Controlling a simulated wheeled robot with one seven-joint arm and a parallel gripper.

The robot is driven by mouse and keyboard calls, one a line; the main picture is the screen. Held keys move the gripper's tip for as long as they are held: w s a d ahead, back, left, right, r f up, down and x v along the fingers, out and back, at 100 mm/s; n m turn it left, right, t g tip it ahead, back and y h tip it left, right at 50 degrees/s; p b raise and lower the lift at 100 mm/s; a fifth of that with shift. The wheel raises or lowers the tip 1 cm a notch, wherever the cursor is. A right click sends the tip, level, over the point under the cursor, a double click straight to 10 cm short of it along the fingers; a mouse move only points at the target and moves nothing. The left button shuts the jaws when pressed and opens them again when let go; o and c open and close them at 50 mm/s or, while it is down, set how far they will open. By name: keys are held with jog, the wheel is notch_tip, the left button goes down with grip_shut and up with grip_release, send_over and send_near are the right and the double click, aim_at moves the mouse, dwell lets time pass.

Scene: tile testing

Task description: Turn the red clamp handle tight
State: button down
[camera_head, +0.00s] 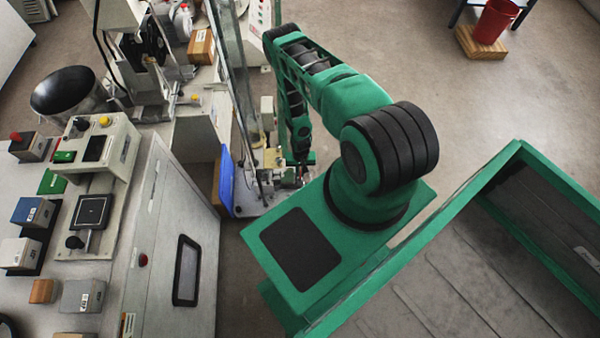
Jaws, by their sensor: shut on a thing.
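My gripper (303,173) is at the end of my green arm, low over the bed of a testing machine (247,203). It is shut on a small part at the clamp, which appears to be the red clamp handle. The handle is mostly hidden by the gripper and wrist, and too small to make out clearly. How far it is turned cannot be told.
A glass panel (229,60) stands upright left of my arm. A grey bench (165,230) with instruments and sample blocks fills the left. A red bucket (495,20) stands on a wooden block at the upper right.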

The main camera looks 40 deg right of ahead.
jog(key=m, duration=0.4)
jog(key=shift+m, duration=1)
jog(key=m, duration=0.6)
